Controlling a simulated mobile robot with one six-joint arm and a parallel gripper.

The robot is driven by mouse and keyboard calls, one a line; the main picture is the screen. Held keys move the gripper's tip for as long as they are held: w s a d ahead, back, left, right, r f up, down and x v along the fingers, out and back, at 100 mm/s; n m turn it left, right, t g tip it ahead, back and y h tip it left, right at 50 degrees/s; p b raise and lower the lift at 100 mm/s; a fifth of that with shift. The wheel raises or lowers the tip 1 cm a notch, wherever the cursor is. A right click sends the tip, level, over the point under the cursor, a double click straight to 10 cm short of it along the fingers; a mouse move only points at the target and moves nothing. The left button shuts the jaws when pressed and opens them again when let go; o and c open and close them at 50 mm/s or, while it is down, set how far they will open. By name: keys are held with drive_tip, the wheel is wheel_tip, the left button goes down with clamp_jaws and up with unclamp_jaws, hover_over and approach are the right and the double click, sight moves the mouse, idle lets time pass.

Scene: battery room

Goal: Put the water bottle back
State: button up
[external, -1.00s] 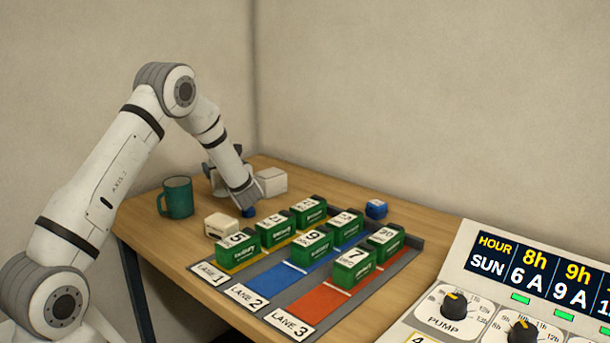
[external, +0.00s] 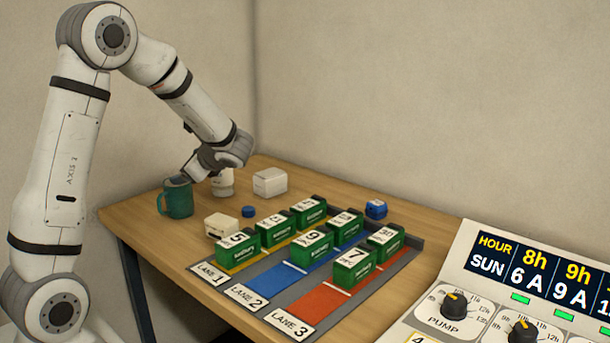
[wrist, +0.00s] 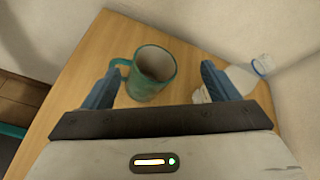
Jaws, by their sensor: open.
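A clear, whitish bottle with a blue ring near its top (wrist: 243,77) shows in the wrist view, just right of my right finger, which hides part of it. In the external view a pale upright object (external: 223,184), probably this bottle, stands below my wrist, its upper part hidden. My gripper (wrist: 160,85) is open and empty. Its blue fingers lie on either side of a teal mug (wrist: 151,76) in the wrist view. In the external view the mug (external: 177,199) stands near the table's left edge, just below my gripper. I cannot tell whether the fingers touch it.
A small blue item (external: 248,211), a cream box (external: 221,225) and a white box (external: 270,182) are on the wooden table. Several green numbered blocks (external: 310,243) stand in coloured lanes, with a blue block (external: 376,209) behind. A control panel (external: 530,290) is at right.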

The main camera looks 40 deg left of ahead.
drive_tip(key=s+d+r+n+t+h, duration=0.1)
drive_tip(key=s+d+n+t+h, duration=0.1)
drive_tip(key=s+d+n+h, duration=1)
drive_tip(key=s+d+h, duration=0.1)
drive_tip(key=s+d, duration=0.7)
drive_tip(key=d, duration=0.4)
drive_tip(key=shift+r, duration=0.4)
